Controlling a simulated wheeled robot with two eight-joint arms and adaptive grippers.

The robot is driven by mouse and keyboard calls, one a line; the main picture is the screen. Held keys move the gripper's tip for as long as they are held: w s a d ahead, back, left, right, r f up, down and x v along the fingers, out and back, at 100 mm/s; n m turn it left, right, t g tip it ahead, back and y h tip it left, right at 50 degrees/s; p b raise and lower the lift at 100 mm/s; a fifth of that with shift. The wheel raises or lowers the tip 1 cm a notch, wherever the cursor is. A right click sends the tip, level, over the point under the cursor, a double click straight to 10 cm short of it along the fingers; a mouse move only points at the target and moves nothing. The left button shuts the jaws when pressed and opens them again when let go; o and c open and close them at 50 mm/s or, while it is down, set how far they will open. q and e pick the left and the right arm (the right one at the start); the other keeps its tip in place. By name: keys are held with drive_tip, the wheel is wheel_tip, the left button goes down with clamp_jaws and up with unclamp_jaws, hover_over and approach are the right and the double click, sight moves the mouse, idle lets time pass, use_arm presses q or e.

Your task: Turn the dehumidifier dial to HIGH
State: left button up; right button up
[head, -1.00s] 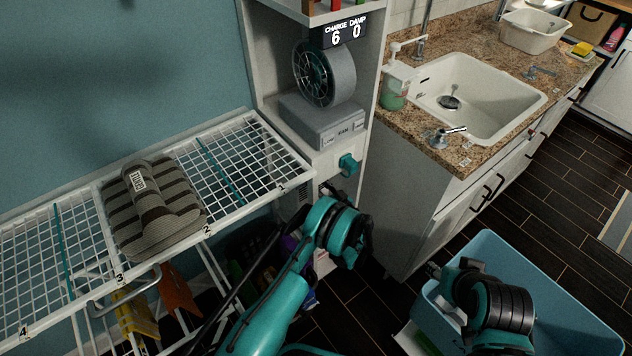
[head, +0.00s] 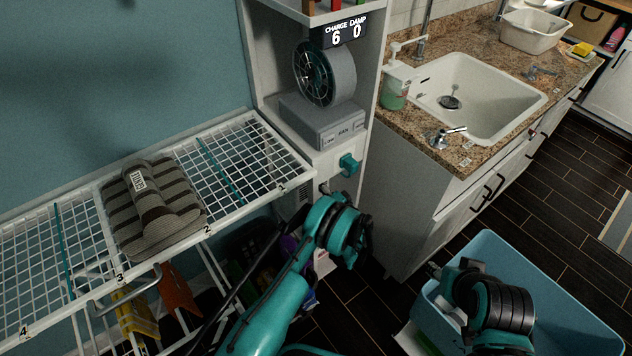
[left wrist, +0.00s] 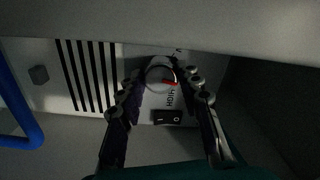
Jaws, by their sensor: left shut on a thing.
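The dehumidifier (left wrist: 90,75) has a pale front with dark vent slots in the left wrist view. In the head view only a small part of its vented front (head: 304,196) shows below the fan shelf. Its round dial (left wrist: 158,74) has a red mark at its lower right edge, close to the sideways word HIGH. My left gripper (left wrist: 163,76) is shut on the dial, one finger on each side. In the head view my left arm reaches to this spot, and its fingers are hidden.
A white drying rack (head: 240,165) with a striped folded cloth (head: 150,208) stands left of my left arm. Above are a teal knob (head: 349,165) and a fan (head: 325,75). A rocker switch (left wrist: 167,117) sits below the dial. The blue basket (head: 570,305) is on the floor.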

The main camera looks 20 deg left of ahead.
use_arm(q)
drive_tip(key=shift+a+m, duration=0.1)
drive_tip(key=shift+m, duration=4.7)
drive_tip(key=o, duration=1.2)
drive_tip(key=shift+c, duration=0.2)
drive_tip(key=v, duration=1.2)
